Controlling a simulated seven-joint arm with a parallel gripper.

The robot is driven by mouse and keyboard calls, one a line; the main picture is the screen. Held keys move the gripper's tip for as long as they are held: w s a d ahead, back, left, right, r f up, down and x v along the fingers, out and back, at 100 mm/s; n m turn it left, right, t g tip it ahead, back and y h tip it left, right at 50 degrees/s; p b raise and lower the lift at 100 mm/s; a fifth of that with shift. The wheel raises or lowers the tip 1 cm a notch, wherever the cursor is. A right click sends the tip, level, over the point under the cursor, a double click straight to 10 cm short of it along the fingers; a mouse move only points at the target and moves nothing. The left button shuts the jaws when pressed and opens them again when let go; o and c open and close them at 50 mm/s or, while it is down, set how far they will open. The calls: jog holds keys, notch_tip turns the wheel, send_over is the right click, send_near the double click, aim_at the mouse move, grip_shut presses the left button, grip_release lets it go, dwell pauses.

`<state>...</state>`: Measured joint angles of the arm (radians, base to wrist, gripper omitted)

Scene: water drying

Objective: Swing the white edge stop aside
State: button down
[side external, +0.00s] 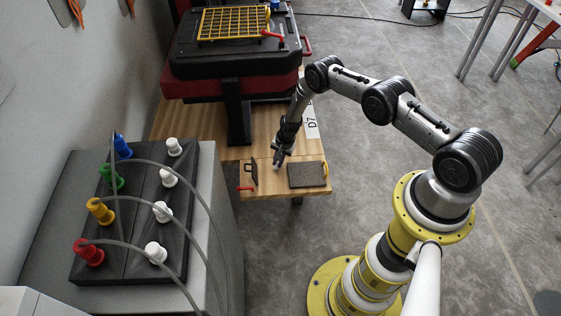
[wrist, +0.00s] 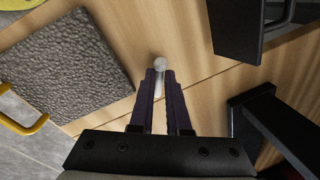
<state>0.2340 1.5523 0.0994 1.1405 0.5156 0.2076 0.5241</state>
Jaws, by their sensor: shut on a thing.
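The white edge stop (wrist: 160,64) shows in the wrist view as a small pale rounded peg on the wooden bench, with a white part running down between my fingers. My gripper (wrist: 160,78) is shut on it, the dark fingertips close together around it. In the side view my gripper (side external: 279,163) points down at the bench near its front edge. The stop is too small and too hidden by the fingers to make out clearly there.
A grey rough pad (side external: 307,174) with a yellow handle (wrist: 25,126) lies right of my gripper in the side view. A black upright piece (side external: 251,172) and a red handle (side external: 245,188) are to its left. The red-and-black machine (side external: 236,60) stands behind.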

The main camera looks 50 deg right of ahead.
jog(key=m, duration=0.2)
jog(key=w+m, duration=0.1)
jog(key=m, duration=0.1)
jog(key=w+m+h, duration=0.1)
jog(key=m, duration=0.1)
jog(key=shift+a, duration=0.2)
jog(key=m, duration=0.2)
jog(key=w+m, duration=0.1)
jog(key=shift+w+d+m+h, duration=0.1)
jog(key=shift+d+m+h, duration=0.05)
jog(key=shift+m+h, duration=0.25)
jog(key=shift+w+d+m, duration=0.15)
jog(key=shift+w+m, duration=0.05)
jog(key=shift+m, duration=0.5)
jog(key=shift+w+d+m, duration=0.1)
jog(key=shift+w+m, duration=0.1)
jog(key=shift+m, duration=0.5)
jog(key=c, duration=1.2)
grip_release()
jog(key=shift+o, duration=0.2)
jog(key=v, duration=1.4)
jog(key=shift+w+a, duration=0.2)
